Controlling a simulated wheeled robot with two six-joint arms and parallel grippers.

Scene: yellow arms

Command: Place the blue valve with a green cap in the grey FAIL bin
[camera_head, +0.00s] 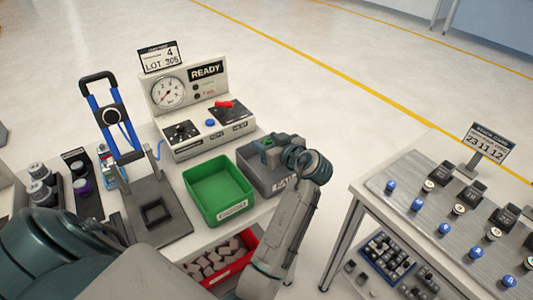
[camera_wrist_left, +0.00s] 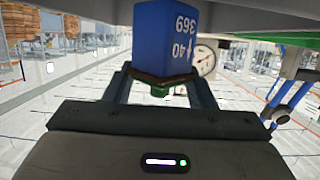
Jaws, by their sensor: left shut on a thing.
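The blue valve (camera_wrist_left: 165,40) shows large in the left wrist view, with white digits on its side and a green cap at its near end. My left gripper (camera_wrist_left: 160,82) is shut on it. The gripper and arm hide part of the bin's inside and rim. I cannot tell how far the valve is above the bin floor. My right gripper is not in view.
A green bin (camera_head: 218,190) stands left of the grey bin. Behind are a test station (camera_head: 200,105) with a gauge and a red lever. A blue-handled press (camera_head: 120,130) stands left. A red bin (camera_head: 235,262) is below. A table (camera_head: 430,190) with several valves is right.

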